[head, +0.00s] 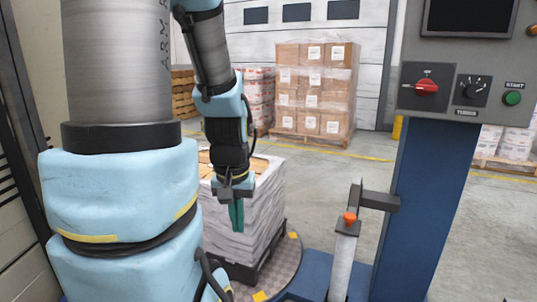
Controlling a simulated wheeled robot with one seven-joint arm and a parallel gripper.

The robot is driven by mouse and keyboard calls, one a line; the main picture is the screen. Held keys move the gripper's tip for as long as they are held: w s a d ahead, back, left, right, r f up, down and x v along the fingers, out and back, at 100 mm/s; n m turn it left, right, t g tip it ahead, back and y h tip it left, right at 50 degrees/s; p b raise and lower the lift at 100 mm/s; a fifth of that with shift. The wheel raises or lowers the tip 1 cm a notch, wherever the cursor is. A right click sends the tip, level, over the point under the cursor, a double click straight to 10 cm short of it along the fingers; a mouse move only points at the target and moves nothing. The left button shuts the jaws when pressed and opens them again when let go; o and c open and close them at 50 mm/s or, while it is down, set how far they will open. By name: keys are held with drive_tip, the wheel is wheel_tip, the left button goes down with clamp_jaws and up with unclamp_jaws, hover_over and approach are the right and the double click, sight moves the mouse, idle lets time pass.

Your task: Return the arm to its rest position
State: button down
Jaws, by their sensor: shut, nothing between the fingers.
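My arm fills the left of the head view, with grey and light blue links. My gripper (236,214) hangs from it, pointing down, with teal fingers close together and nothing held. It shows in front of a wrapped pallet load (263,212), whose near top and left side are partly hidden by my arm. Whether the fingers touch the load cannot be told from this one view.
The load stands on a round turntable (286,262). To the right are a blue machine column (432,200), a control panel (455,92) with a red knob, and a grey post with an orange cap (349,218). Stacked cartons (314,95) stand behind; open floor lies between.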

wheel_tip(320, 180, up, 14)
drive_tip(key=p, duration=1.1)
drive_tip(key=shift+f, duration=0.2)
